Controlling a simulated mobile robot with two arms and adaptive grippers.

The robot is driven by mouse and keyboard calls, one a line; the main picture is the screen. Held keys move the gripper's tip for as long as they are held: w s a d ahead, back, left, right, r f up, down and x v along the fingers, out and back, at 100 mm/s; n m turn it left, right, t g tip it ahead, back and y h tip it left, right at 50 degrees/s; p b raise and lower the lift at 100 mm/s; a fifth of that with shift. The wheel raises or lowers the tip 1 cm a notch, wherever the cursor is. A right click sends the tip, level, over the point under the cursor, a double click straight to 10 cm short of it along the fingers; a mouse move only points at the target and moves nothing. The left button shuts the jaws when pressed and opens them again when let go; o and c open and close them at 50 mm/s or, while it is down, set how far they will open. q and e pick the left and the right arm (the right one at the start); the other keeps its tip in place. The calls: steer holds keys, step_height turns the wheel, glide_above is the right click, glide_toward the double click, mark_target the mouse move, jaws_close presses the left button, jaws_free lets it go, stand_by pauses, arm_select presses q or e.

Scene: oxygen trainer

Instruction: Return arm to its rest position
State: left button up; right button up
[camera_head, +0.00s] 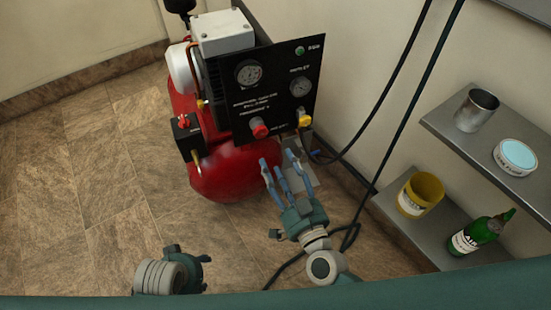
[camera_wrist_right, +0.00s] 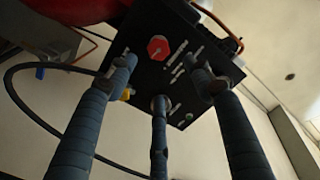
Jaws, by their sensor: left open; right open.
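My right gripper (camera_head: 283,172) is in the middle of the head view, its blue fingers spread open and empty. It is in front of the lower edge of the black gauge panel (camera_head: 268,95). In the right wrist view the three fingers (camera_wrist_right: 162,82) spread apart toward the panel (camera_wrist_right: 180,50), with nothing between them. I cannot tell whether any finger touches the panel. My left gripper (camera_head: 185,268) is low at the left of the head view, over the floor. Its fingers barely show, and nothing is seen in it.
A red compressor tank (camera_head: 232,172) carries the panel, with a red knob (camera_head: 259,128) and a yellow knob (camera_head: 304,118). Black hoses run down the right side. Shelves at right hold a metal cup (camera_head: 477,110), yellow pot (camera_head: 420,194) and green bottle (camera_head: 480,234). Floor at left is clear.

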stand_by(0.5)
